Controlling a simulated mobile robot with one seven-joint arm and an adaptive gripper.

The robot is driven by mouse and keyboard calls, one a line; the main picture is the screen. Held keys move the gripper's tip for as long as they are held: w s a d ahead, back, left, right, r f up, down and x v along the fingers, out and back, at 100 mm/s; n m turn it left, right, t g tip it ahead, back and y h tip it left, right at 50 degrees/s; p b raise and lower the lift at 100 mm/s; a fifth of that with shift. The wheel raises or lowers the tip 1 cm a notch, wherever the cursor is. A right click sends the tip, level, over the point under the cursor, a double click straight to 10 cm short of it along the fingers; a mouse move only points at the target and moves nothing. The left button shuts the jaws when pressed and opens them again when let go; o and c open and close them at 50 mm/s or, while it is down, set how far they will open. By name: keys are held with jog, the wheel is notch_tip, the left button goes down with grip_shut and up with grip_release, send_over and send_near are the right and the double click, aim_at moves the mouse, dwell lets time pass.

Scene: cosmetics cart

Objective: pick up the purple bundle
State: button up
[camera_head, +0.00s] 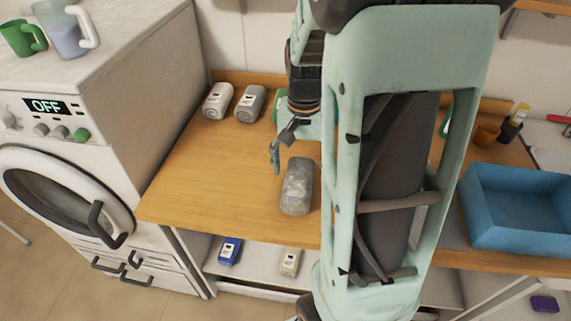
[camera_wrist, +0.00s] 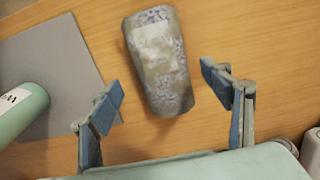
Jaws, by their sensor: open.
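The bundle (camera_head: 297,186) lies on the wooden counter, grey-beige with a mottled surface. In the wrist view the bundle (camera_wrist: 160,62) shows faint purple patches and a paler label-like area. My gripper (camera_wrist: 163,92) is open and empty, with one blue-padded finger towards each side of the bundle's near end. In the head view my gripper (camera_head: 276,155) is just behind and left of the bundle, partly hidden by my arm. I cannot tell its height above the counter.
A blue bin (camera_head: 515,208) is right. Blue (camera_head: 230,250) and beige (camera_head: 290,262) items sit below. The counter's left is clear.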

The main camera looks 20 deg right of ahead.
aim_at(298, 176)
notch_tip(298, 176, down, 6)
jog(key=shift+a+r, duration=0.15)
jog(key=shift+c, duration=0.2)
jog(key=shift+w+r, duration=0.1)
jog(key=c, duration=1.5)
jog(key=shift+r, duration=0.15)
jog(key=shift+r+p, duration=0.55)
jog(key=shift+p, duration=0.1)
notch_tip(298, 176, up, 2)
jog(key=shift+p, duration=0.8)
jog(key=s+d+r+p, duration=0.3)
jog(key=s+r, duration=0.1)
jog(key=s, duration=0.2)
jog(key=s+d+r+p, duration=0.3)
jog(key=s+r+p, duration=0.1)
jog(key=s+r, duration=0.1)
jog(key=shift+s+r, duration=0.25)
jog(key=shift+s, duration=0.6)
